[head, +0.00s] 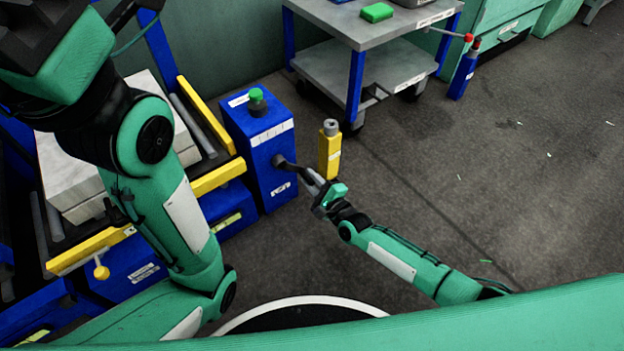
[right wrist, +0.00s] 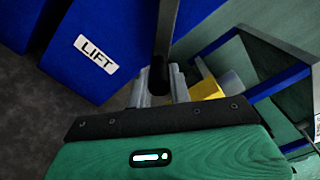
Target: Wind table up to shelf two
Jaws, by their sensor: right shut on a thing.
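The lift box (head: 262,150) is a blue cabinet with a green knob on top. A dark crank (head: 284,163) sticks out of its right side. My right gripper (head: 312,180) is shut on the end of the crank. In the right wrist view the dark crank bar (right wrist: 166,35) runs down between the gripper fingers (right wrist: 160,88), beside a white LIFT label (right wrist: 95,54). The table (head: 217,178) has yellow edge rails and dark rollers, and stands left of the box. Pale grey blocks (head: 65,165) are stacked on it. My left arm covers part of it; its gripper is not visible.
A yellow post with a grey cap (head: 329,150) stands just behind my right gripper. A grey cart (head: 370,28) with blue legs is at the back, with a blue bottle-like object (head: 463,75) to its right.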

